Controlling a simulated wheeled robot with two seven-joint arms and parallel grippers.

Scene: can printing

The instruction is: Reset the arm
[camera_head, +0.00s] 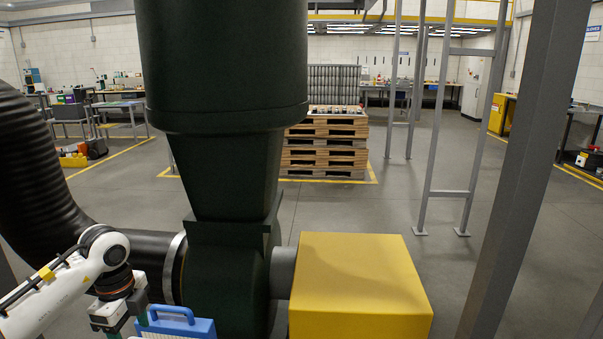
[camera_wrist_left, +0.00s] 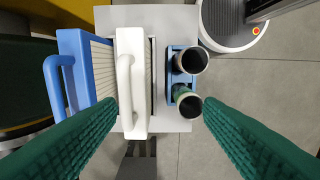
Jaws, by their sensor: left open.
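My left arm comes in at the lower left of the head view, with its gripper (camera_head: 127,322) pointing down beside a blue panel with a handle (camera_head: 178,322). In the left wrist view my left gripper (camera_wrist_left: 160,100) has its two green ribbed fingers spread wide, with nothing held between them. Below the fingers are the blue-framed panel (camera_wrist_left: 82,70) and a white panel with a handle (camera_wrist_left: 133,45). To their right, a blue holder (camera_wrist_left: 170,68) carries two dark-mouthed cylinders (camera_wrist_left: 190,61). My right gripper is not in view.
A grey platform (camera_wrist_left: 170,15) lies under the panels and holder. A large dark green machine (camera_head: 225,160) with a black hose (camera_head: 35,165) and a yellow box (camera_head: 355,285) fills the near space. Grey posts (camera_head: 525,170) stand at right. Stacked pallets (camera_head: 325,157) stand behind on open floor.

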